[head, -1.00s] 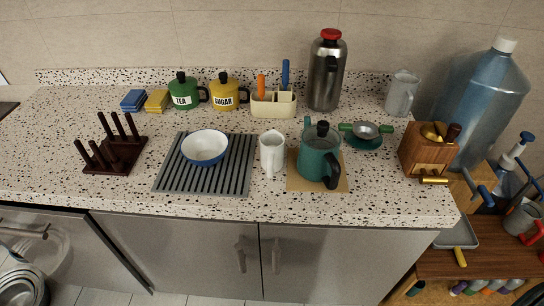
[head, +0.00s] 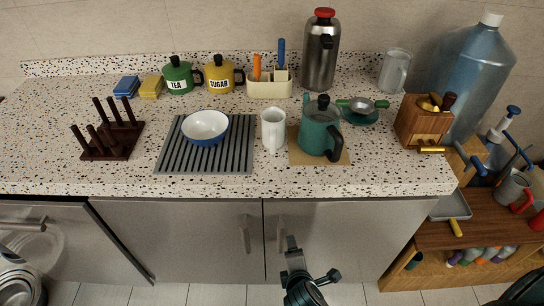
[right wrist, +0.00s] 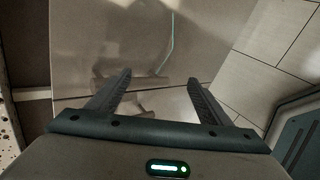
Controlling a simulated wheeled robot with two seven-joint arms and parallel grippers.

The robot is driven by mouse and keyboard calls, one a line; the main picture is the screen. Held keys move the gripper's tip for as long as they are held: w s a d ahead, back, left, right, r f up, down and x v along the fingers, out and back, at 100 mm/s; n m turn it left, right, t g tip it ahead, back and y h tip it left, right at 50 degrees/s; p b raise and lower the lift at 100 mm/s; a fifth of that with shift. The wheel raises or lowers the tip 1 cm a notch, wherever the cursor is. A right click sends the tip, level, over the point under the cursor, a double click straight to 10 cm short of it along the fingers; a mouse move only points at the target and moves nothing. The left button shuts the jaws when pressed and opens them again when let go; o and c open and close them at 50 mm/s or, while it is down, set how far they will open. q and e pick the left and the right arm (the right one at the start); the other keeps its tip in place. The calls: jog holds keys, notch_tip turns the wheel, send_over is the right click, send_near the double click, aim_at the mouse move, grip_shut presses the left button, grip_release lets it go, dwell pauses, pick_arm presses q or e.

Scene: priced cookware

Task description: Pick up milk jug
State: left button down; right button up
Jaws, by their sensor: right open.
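The white milk jug (head: 273,129) stands upright on the speckled counter, between the striped mat and the green kettle. My right gripper (head: 313,258) is low in front of the cabinet doors, below the counter edge and well apart from the jug. In the right wrist view my right gripper (right wrist: 160,80) is open and empty, with its two fingers spread before the grey cabinet doors. The jug is not seen in the right wrist view. My left gripper is not in view.
The green kettle (head: 320,130) on a tan board stands close right of the jug. A white bowl (head: 205,127) sits on the grey striped mat (head: 203,160) to the left. A utensil holder (head: 268,88) and steel flask (head: 321,50) stand behind. The counter's front strip is clear.

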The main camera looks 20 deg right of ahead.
notch_tip(320, 180, up, 7)
jog(key=w+n+t+h, duration=0.1)
jog(key=w+n+t, duration=0.1)
jog(key=n+t+h, duration=0.2)
jog(key=n+t, duration=0.4)
jog(key=n, duration=0.7)
send_near(271, 149)
jog(key=s, duration=0.2)
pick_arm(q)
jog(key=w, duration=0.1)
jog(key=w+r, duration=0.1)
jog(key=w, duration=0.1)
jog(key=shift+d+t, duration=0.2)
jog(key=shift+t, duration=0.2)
pick_arm(e)
jog(key=shift+s+a+f, duration=0.1)
jog(key=shift+s+a, duration=0.05)
jog(key=shift+a, duration=0.3)
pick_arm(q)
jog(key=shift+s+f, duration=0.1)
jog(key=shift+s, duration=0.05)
